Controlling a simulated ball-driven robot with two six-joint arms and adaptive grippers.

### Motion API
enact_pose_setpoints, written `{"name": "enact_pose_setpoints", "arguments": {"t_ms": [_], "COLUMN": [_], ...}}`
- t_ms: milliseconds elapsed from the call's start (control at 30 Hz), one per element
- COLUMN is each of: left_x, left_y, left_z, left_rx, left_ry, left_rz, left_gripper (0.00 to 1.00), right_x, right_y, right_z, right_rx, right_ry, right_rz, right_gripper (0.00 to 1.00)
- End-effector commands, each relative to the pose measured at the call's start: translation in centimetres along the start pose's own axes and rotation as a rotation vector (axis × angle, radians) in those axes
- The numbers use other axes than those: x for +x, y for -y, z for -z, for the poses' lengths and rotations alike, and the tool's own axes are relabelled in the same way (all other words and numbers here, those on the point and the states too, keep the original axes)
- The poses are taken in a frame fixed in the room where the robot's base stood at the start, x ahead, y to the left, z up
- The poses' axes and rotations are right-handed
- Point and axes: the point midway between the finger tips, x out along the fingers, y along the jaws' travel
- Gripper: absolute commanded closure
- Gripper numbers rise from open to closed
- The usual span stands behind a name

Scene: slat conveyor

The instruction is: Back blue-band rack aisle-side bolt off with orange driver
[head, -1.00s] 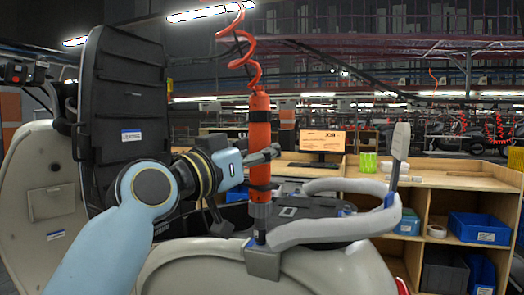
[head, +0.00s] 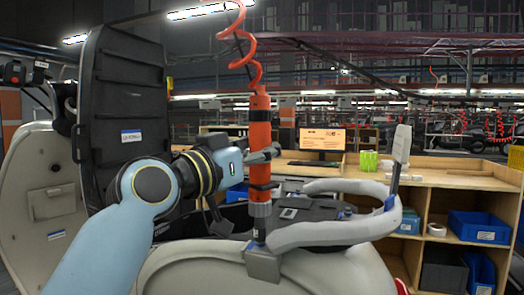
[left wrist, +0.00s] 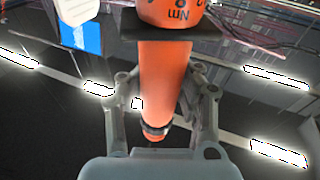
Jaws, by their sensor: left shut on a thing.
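My left gripper (head: 262,155) is shut on the orange driver (head: 260,125), which hangs upright from a coiled orange hose. In the left wrist view the driver (left wrist: 165,85) runs between the two fingers. The driver's lower end stands at the front left end of the pale grey rack (head: 320,234), over its grey foot bracket (head: 263,265). Blue bands show on the rack near this end and at the right. The bolt is hidden at the driver's tip, so I cannot tell whether it is seated or loose. My right gripper is out of view.
A wooden bench (head: 440,172) with a monitor (head: 322,140) and blue bins (head: 478,228) stands behind at the right. The coiled hose (head: 240,45) rises above the driver.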

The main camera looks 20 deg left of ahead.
Motion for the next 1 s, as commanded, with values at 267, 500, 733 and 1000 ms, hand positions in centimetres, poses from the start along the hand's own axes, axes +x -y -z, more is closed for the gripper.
{"name": "enact_pose_setpoints", "arguments": {"t_ms": [267, 500, 733, 1000], "left_x": [0.0, 0.1, 0.2, 0.2], "left_y": [0.0, 0.0, -0.1, -0.1], "left_z": [0.2, 0.7, 1.2, 1.5], "left_rx": [-0.001, -0.001, -0.001, -0.001], "left_ry": [-0.003, -0.004, -0.004, -0.004], "left_rz": [0.000, 0.000, 0.000, 0.000], "left_gripper": [1.00, 1.00, 1.00, 1.00], "right_x": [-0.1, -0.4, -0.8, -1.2], "right_y": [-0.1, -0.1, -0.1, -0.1], "right_z": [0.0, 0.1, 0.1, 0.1], "right_rx": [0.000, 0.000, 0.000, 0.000], "right_ry": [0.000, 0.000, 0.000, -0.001], "right_rz": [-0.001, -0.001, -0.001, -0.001], "right_gripper": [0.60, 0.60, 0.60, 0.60]}}
